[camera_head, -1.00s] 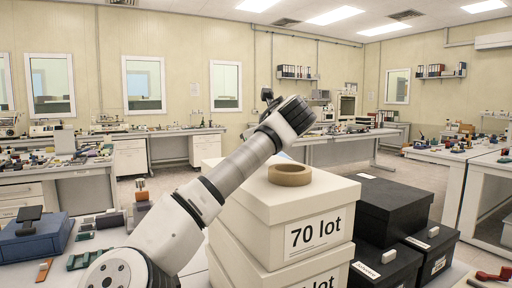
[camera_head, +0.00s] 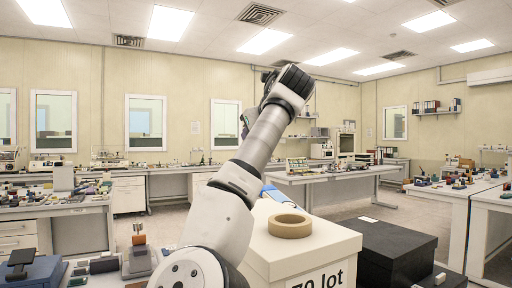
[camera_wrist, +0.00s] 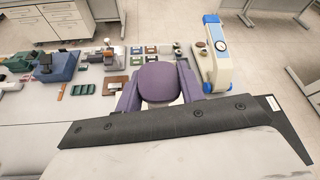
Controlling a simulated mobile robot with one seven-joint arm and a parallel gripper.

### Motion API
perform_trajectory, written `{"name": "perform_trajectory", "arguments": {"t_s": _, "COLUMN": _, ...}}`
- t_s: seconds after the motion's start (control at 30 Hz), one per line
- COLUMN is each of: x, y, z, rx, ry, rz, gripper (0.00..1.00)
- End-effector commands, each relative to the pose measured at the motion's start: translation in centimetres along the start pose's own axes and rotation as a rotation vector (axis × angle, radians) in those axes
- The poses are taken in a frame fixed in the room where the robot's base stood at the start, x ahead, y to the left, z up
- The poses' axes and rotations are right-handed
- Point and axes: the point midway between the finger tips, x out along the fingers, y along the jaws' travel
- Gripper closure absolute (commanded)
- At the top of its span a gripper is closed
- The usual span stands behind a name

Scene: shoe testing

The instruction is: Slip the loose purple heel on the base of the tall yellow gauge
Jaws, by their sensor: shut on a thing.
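In the wrist view, my gripper (camera_wrist: 158,88) is shut on a rounded purple heel (camera_wrist: 162,80), with a purple-grey finger on each side. The heel is above the bench and its lower end is hidden. To its right stands a tall pale cream gauge (camera_wrist: 211,62) with a round dial and blue ends. It is apart from the heel, and a yellow colour is not clear. In the head view, my raised arm hides most of the gripper, and the heel cannot be made out.
White lot boxes (camera_head: 325,250) with a tan tape ring (camera_head: 290,225) on top stand beside my arm, with black boxes (camera_head: 395,250) to their right. Small coloured parts and devices crowd the bench (camera_wrist: 30,105) left of the heel in the wrist view.

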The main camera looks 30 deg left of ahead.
Motion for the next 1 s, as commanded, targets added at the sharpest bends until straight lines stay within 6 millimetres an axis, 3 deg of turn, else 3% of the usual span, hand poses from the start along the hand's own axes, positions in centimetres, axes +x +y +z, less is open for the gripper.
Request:
{"name": "perform_trajectory", "arguments": {"t_s": 0.1, "x": -0.9, "y": -0.7, "z": 2.2, "rx": -0.001, "ry": 0.003, "rz": -0.002, "gripper": 0.88}}
{"name": "perform_trajectory", "arguments": {"t_s": 0.3, "x": -1.5, "y": -1.0, "z": 3.7, "rx": 0.001, "ry": 0.0, "rz": 0.001, "gripper": 0.88}}
{"name": "perform_trajectory", "arguments": {"t_s": 1.0, "x": -1.7, "y": -1.1, "z": 4.1, "rx": 0.001, "ry": 0.0, "rz": 0.002, "gripper": 0.88}}
